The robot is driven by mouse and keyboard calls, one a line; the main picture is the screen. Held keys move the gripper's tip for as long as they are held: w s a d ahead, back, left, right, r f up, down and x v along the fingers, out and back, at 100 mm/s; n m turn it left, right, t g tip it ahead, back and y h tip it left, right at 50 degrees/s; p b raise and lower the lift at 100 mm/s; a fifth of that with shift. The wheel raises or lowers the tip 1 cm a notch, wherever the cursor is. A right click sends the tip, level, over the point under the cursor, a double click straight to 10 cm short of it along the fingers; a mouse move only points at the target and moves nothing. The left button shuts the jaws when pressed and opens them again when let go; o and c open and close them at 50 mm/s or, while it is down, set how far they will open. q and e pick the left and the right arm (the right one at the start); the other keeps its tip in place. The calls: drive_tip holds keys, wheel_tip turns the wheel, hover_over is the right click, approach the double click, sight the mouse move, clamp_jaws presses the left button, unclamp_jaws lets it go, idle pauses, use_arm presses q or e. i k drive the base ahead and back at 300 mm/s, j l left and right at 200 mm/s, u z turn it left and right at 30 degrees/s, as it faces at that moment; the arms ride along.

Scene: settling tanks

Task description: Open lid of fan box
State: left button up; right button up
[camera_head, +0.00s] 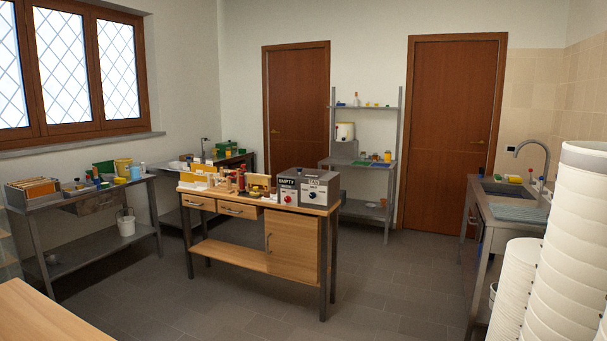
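Two boxes stand side by side at the right end of the wooden workbench in the middle of the room. The left one, a dark and grey box (288,190) with a red knob or button, is labelled "EMPTY". The right one, a larger grey box (320,190) with a dark round spot on its front, has a label too small to read surely; it may be the fan box. Its top looks flat and closed, but a separate lid is hard to make out. Neither of my grippers is in view.
The workbench (228,252) has drawers and a cupboard, with jars and small items on top. Grey floor (375,270) is open around it. A wooden tabletop (45,318) is near left.

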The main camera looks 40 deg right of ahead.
sight(309, 173)
drive_tip(key=u, duration=0.9)
drive_tip(key=l+u, duration=0.3)
drive_tip(key=u, duration=0.15)
drive_tip(key=l+u, duration=0.3)
drive_tip(key=u, duration=0.15)
drive_tip(key=l+u, duration=0.3)
drive_tip(key=u, duration=0.15)
drive_tip(key=k+l+u, duration=0.1)
drive_tip(key=l+u, duration=0.2)
drive_tip(key=u, duration=0.15)
drive_tip(key=k+l+u, duration=0.15)
drive_tip(key=l+u, duration=0.25)
drive_tip(key=k+l+u, duration=0.15)
drive_tip(key=u, duration=0.25)
drive_tip(key=k+l+u, duration=0.15)
drive_tip(key=u, duration=0.25)
drive_tip(key=k+l+u, duration=0.1)
drive_tip(key=k+u, duration=0.2)
drive_tip(key=u, duration=0.15)
drive_tip(key=k+l+u, duration=0.1)
drive_tip(key=k+u, duration=0.15)
drive_tip(key=k, duration=0.7)
drive_tip(key=k+z, duration=0.75)
drive_tip(key=k+l+z, duration=0.15)
drive_tip(key=z, duration=0.2)
